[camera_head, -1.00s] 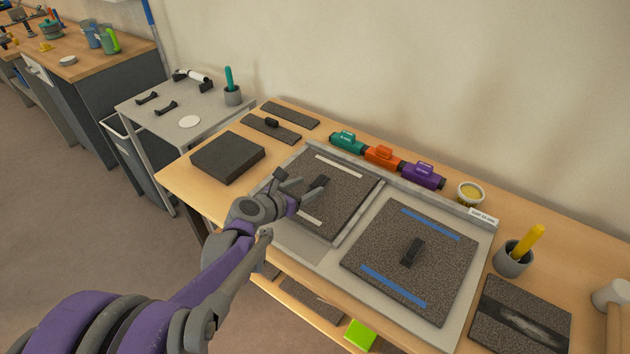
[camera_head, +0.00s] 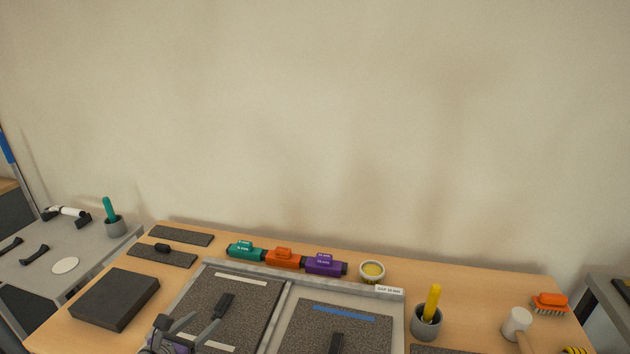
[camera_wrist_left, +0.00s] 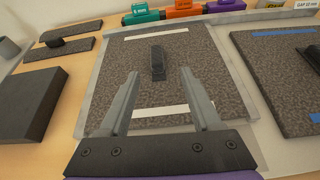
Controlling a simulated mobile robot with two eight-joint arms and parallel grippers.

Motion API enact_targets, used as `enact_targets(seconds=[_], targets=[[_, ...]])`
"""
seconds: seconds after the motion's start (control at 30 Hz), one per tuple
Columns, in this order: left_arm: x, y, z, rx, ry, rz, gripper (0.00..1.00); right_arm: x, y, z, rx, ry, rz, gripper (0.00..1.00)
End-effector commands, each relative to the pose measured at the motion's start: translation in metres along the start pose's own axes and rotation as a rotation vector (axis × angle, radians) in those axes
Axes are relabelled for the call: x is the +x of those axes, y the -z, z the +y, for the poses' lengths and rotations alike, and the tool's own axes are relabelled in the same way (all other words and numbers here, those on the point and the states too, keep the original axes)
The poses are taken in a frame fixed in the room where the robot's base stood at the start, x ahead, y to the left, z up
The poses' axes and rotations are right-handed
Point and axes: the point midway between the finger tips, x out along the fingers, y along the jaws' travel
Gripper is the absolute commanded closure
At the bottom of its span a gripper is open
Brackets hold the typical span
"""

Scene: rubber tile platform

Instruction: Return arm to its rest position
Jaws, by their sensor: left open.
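My left gripper (camera_head: 188,325) shows at the bottom of the head view, with its arm mostly cut off by the lower edge. In the left wrist view its two grey fingers (camera_wrist_left: 160,84) are spread apart with nothing between them. They are over the near part of the left speckled rubber tile (camera_wrist_left: 200,58). A black handle (camera_wrist_left: 157,63) on that tile lies beyond the fingers; it also shows in the head view (camera_head: 223,304). My right gripper is not in view.
The grey tray (camera_head: 284,306) holds two tiles side by side. Teal, orange and purple spacers (camera_head: 325,265) line its back. A dark block (camera_head: 115,299) lies left. A yellow-handled tool in a cup (camera_head: 426,320) and a mallet (camera_head: 517,323) stand right. The wall is behind.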

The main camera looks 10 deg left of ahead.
Motion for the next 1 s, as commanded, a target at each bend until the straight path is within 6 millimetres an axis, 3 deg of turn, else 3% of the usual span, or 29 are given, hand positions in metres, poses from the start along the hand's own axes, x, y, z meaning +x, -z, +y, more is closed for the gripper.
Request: enact_targets(seconds=[0.17, 0.3, 0.4, 0.5, 0.6, 0.73, 0.83, 1.0], targets=[[-0.017, -0.006, -0.054, 0.407, 0.109, 0.086, 0.35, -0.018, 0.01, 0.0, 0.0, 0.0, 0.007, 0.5], [-0.049, 0.0, -0.113, 0.993, 0.287, 0.163, 0.35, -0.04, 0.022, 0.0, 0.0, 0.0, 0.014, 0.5], [-0.08, 0.008, -0.146, 1.466, 0.449, 0.186, 0.35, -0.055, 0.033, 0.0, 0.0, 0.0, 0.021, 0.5], [-0.112, 0.017, -0.166, 1.928, 0.62, 0.178, 0.35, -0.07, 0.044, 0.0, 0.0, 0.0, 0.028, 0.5], [-0.139, 0.024, -0.174, 2.317, 0.78, 0.147, 0.35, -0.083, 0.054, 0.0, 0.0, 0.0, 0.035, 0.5], [-0.162, 0.028, -0.174, 2.667, 0.94, 0.104, 0.35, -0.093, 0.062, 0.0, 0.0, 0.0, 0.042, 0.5], [-0.17, 0.03, -0.172, 2.808, 1.01, 0.083, 0.35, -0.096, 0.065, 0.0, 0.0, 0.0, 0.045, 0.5], [-0.173, 0.033, -0.17, 2.865, 1.043, 0.074, 0.35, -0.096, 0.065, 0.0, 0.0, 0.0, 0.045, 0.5]])
